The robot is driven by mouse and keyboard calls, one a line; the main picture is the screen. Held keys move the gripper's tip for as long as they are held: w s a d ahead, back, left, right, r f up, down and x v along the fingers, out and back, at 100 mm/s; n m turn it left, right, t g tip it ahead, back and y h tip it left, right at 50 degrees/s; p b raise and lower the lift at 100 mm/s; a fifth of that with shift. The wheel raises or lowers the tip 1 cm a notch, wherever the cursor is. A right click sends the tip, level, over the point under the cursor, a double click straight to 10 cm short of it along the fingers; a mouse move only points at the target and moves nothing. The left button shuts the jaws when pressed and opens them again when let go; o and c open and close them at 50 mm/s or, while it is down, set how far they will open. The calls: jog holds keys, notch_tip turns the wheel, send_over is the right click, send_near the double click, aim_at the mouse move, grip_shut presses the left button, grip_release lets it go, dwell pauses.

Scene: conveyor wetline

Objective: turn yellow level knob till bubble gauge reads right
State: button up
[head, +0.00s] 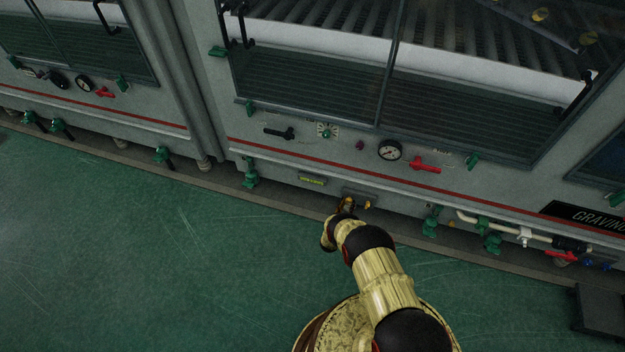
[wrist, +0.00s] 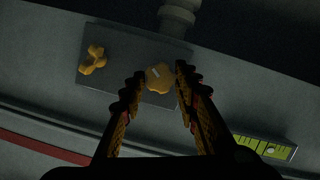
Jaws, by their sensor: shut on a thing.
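A yellow round lobed knob (wrist: 158,77) with a pale mark sits on a dark plate (wrist: 118,70) low on the machine front. My gripper (wrist: 160,74) has one fingertip on each side of this knob and is shut on it. In the head view my gripper (head: 347,203) reaches the plate's left part and mostly hides that knob. A second yellow knob, three-lobed (wrist: 93,60), is on the same plate, apart from my fingers; it also shows in the head view (head: 367,203). The yellow-green bubble gauge (wrist: 262,147) is beside the plate, also in the head view (head: 312,180); its bubble reading is too small to tell.
Above are a black lever (head: 279,132), a round dial (head: 389,150) and a red handle (head: 425,164). Green valves (head: 430,222) and a pale pipe (head: 500,226) stick out to the right. A green valve (head: 250,173) is to the left. The green floor (head: 150,250) is clear.

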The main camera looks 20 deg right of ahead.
dwell(0.4)
jog(key=shift+a+f+n+h, duration=0.1)
jog(key=shift+n+h, duration=0.4)
jog(key=shift+n, duration=0.8)
jog(key=o, duration=0.8)
jog(key=shift+c, duration=0.2)
jog(key=s+a, duration=0.1)
jog(key=s+a+p, duration=0.1)
jog(key=s, duration=0.1)
jog(key=s+a, duration=0.1)
jog(key=s, duration=0.1)
jog(key=shift+a, duration=0.15)
